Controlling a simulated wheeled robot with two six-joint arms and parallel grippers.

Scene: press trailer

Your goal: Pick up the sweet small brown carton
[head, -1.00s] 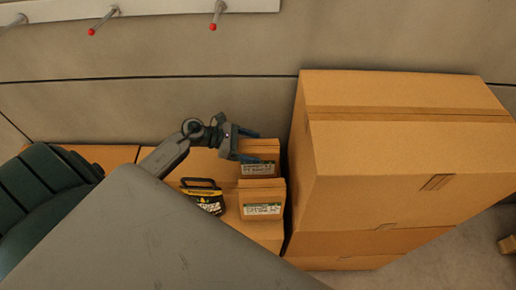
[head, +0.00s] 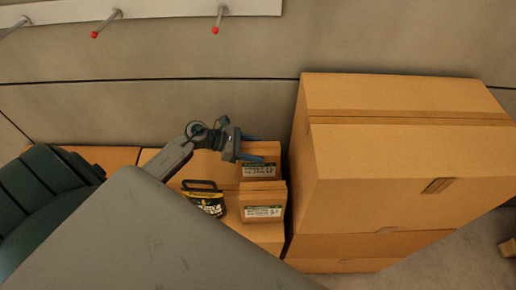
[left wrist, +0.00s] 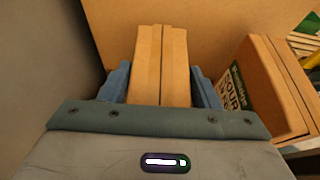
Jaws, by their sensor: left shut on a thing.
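The back small brown carton (head: 260,170) stands on larger brown boxes and has a white and green label too small to read in the head view. My left gripper (head: 260,148) reaches it from the left and is shut on it. In the left wrist view its two blue fingers press on both sides of this carton (left wrist: 161,60), whose label is hidden there. A second small brown carton (head: 262,200) stands just in front. In the left wrist view this other carton (left wrist: 258,88) shows a label reading "SOUR". My right gripper is not in view.
A black and yellow handled item (head: 204,200) lies left of the front carton. Tall stacked brown boxes (head: 400,150) stand close on the right. A wall (head: 200,105) runs close behind, with a rail of red-tipped pegs (head: 160,10) above.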

